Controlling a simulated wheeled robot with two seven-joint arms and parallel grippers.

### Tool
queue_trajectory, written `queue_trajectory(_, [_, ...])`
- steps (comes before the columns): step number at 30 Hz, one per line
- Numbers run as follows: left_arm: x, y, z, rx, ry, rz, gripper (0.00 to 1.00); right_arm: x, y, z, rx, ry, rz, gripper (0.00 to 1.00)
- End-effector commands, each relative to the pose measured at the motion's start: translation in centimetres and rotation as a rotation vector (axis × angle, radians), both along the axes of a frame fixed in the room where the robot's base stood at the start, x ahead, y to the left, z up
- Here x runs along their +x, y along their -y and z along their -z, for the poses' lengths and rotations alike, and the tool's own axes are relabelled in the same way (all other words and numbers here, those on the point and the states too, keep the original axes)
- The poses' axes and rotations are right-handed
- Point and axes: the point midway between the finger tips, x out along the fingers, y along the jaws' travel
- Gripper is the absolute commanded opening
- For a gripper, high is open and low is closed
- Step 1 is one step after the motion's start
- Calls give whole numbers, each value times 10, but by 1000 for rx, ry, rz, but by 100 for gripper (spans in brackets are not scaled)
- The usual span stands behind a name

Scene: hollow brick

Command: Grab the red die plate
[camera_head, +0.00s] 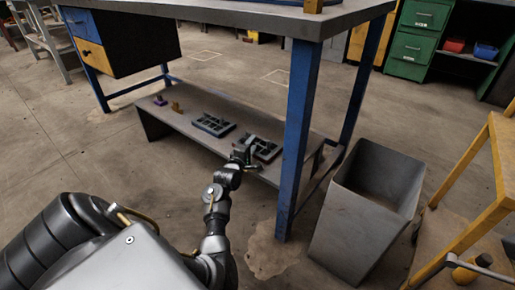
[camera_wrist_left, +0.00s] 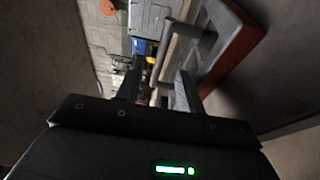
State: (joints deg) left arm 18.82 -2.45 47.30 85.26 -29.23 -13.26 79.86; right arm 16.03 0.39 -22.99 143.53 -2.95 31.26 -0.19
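My left gripper (camera_head: 243,152) is at this plate's near left edge. In the left wrist view its two fingers (camera_wrist_left: 158,88) stand apart, with a grey bar showing between them. I cannot tell whether they touch the plate. My right gripper is out of view.
A blue table leg (camera_head: 298,130) and a grey bin (camera_head: 360,215) stand to the right.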

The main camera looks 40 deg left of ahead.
Motion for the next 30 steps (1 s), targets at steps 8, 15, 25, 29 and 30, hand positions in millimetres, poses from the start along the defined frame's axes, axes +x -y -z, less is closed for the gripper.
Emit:
queue_trajectory(8, [35, -13, 2, 1, 2, -1, 38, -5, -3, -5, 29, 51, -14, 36])
queue_trajectory(15, [39, -14, -1, 1, 0, -1, 38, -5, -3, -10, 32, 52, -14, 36])
queue_trajectory(25, [39, -14, 0, 1, 0, -1, 4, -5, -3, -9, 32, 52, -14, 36])
queue_trajectory(29, [39, -14, 0, 1, 0, -1, 0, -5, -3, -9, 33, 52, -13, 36])
queue_trajectory(30, [39, -14, 0, 1, 0, -1, 0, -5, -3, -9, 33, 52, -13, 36])
